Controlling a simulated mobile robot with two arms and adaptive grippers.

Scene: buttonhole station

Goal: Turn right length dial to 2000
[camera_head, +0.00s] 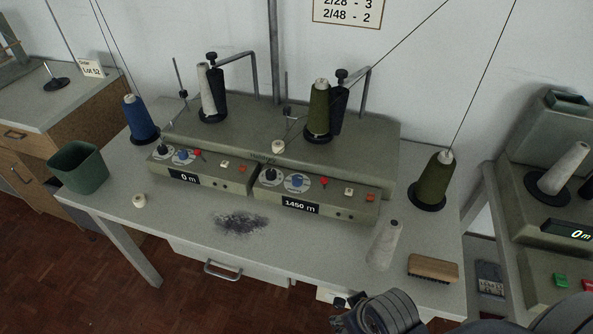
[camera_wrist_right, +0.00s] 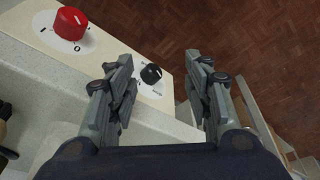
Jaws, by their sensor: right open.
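The right control panel (camera_head: 318,205) on the winder has a display (camera_head: 300,205) reading 1450 m. A blue knob (camera_head: 297,181) on a white dial and a smaller black knob (camera_head: 271,174) sit above it; their markings are too small to read. My right gripper (camera_head: 385,314) is at the table's front edge, below and right of that panel and apart from it. In the right wrist view the right gripper (camera_wrist_right: 159,62) is open and empty. My left gripper is not in view.
The left panel's display (camera_head: 184,177) reads 0 m. Grey lint (camera_head: 240,223) lies on the table. Below the gripper is a cream box with a red switch (camera_wrist_right: 70,23) and black knob (camera_wrist_right: 151,73).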

